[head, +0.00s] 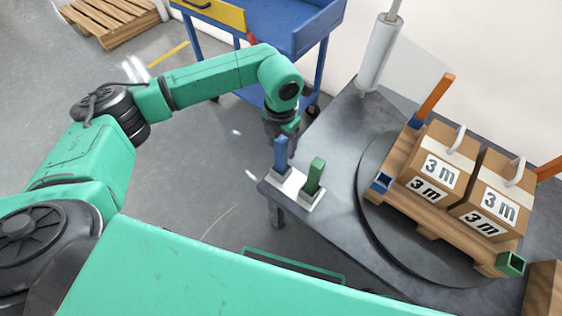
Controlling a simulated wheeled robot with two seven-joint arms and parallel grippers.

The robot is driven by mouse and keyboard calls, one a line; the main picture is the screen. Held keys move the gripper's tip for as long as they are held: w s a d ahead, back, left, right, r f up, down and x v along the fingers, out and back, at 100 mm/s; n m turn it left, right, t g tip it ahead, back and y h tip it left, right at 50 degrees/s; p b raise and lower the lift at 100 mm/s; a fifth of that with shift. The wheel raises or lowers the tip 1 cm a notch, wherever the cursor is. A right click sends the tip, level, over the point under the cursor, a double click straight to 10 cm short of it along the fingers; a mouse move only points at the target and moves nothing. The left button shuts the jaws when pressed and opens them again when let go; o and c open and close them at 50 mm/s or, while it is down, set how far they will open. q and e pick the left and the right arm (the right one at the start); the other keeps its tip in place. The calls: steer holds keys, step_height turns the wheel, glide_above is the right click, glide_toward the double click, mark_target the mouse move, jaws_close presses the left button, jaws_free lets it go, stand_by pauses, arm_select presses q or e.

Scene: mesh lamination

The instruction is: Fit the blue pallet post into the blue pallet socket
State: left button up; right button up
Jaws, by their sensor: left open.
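The blue pallet post (281,152) stands upright in a white holder (292,183) at the near left corner of the grey table. My left gripper (282,132) is open, just behind and above the top of the blue post. The wrist hides part of the fingers, so I cannot tell whether they touch the post. The blue pallet socket (382,182) is at the left corner of the wooden pallet (432,218), and its square opening looks empty. My right gripper is out of view.
A green post (316,174) stands beside the blue one. The pallet rests on a dark round turntable (385,232) and carries cartons (437,172). A white roll (379,55) stands behind.

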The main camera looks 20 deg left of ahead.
arm_select(q)
steer(key=shift+r, duration=0.1)
jaws_close()
stand_by(1.2)
